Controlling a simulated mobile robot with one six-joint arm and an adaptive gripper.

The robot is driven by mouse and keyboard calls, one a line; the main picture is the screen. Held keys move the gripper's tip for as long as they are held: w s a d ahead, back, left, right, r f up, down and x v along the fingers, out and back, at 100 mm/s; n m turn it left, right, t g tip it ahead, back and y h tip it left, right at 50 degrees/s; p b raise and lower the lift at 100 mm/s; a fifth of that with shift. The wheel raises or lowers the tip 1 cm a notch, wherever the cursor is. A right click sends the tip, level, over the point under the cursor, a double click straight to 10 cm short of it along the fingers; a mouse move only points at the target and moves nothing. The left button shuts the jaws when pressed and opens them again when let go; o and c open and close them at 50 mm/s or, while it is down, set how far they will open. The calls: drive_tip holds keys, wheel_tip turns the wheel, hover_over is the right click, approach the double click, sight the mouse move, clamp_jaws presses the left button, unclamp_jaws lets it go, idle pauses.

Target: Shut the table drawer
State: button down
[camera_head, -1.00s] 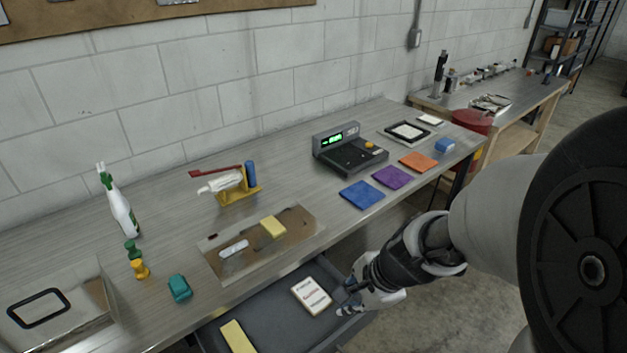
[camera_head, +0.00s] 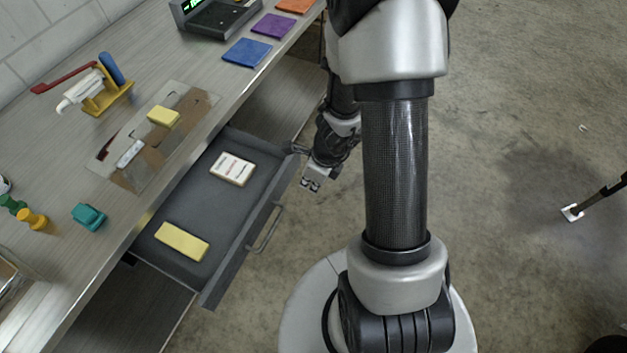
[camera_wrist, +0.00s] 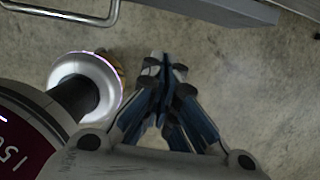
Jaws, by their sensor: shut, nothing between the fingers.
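The table drawer (camera_head: 163,272) is pulled open from the table's front edge. Its grey tray holds a white labelled box (camera_head: 232,169) and a yellow block (camera_head: 182,242). The drawer's bar handle (camera_head: 266,229) is on its outer front face, and part of it also shows at the top left of the wrist view (camera_wrist: 62,14). My gripper (camera_head: 311,184) is in front of the drawer, off the far end of its front and apart from the handle. In the wrist view my gripper (camera_wrist: 163,62) is shut and empty, over bare floor.
The table top (camera_head: 150,65) carries a tool holder (camera_head: 107,98), a brown board (camera_head: 185,112), a teal object (camera_head: 89,216), a scale and coloured squares. Bare concrete floor (camera_head: 510,250) lies to the right of the drawer.

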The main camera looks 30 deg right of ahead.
drive_tip(key=shift+w+a+f, duration=0.45)
drive_tip(key=shift+w+f, duration=0.05)
drive_tip(key=shift+w, duration=0.15)
drive_tip(key=shift+w+a+f, duration=0.45)
drive_tip(key=shift+w, duration=0.25)
drive_tip(key=shift+w+a+f, duration=0.45)
drive_tip(key=shift+w+f, duration=0.05)
drive_tip(key=shift+w, duration=0.15)
